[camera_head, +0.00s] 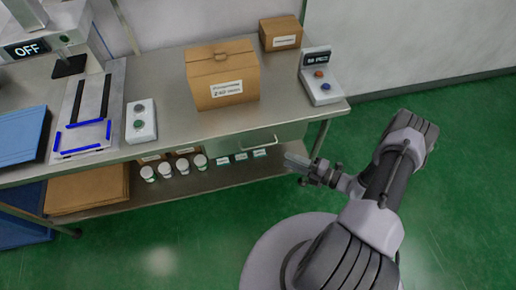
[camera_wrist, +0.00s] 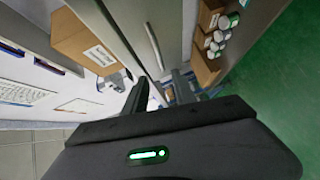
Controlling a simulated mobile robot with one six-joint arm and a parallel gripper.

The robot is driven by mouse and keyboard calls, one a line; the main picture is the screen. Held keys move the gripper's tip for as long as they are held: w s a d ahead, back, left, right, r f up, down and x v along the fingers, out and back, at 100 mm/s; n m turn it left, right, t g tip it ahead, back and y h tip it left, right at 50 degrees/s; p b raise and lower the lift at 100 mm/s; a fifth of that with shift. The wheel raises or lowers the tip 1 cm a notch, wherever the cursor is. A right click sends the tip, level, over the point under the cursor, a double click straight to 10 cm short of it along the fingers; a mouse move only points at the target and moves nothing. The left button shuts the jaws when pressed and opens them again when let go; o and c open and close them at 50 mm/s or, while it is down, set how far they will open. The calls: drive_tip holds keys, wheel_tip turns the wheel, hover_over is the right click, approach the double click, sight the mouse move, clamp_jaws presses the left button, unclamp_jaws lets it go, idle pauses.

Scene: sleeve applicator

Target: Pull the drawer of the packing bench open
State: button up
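The packing bench (camera_head: 170,97) stands along the wall with a steel top. Its drawer (camera_head: 285,136) sits under the top near the right end, and its front looks shut. The drawer's bar handle (camera_head: 258,148) is long and thin; it also shows in the wrist view (camera_wrist: 153,46), running up and down just beyond the fingertips. My gripper (camera_head: 290,160) is in front of the bench, a little right of the handle. In the wrist view my gripper (camera_wrist: 160,84) has its two fingers apart with nothing between them, and the handle is not between them.
The lower shelf (camera_head: 215,180) holds several white jars (camera_head: 182,165) and small cartons. The green floor (camera_head: 450,200) to the right is clear.

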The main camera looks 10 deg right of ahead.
sight(257, 147)
drive_tip(key=b+x, duration=0.2)
drive_tip(key=x, duration=1.2)
drive_tip(key=shift+w+a, duration=0.1)
drive_tip(key=shift+a, duration=0.2)
clamp_jaws()
idle(0.5)
